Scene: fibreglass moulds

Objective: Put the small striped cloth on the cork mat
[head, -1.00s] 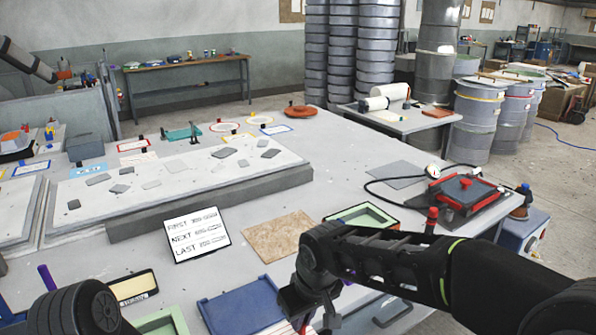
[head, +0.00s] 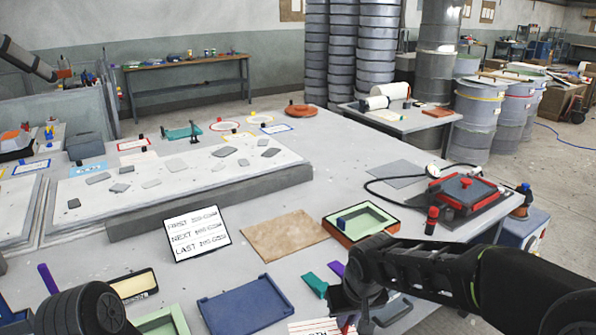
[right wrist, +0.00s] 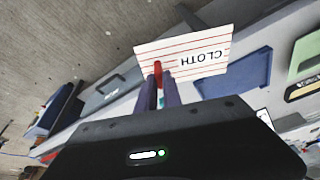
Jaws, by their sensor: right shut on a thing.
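The small striped cloth (head: 312,328), white with red stripes, shows at the bottom edge in the head view, partly cut off. In the right wrist view the cloth (right wrist: 200,55) is flat, carries the word CLOTH and has a red tab at its edge. My right gripper (head: 352,318) is shut on the cloth at this red tab; its fingers (right wrist: 160,92) show in the right wrist view. The cork mat (head: 283,236) lies bare on the table, farther back and left of the right gripper.
A blue tray (head: 245,306) lies left of the cloth.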

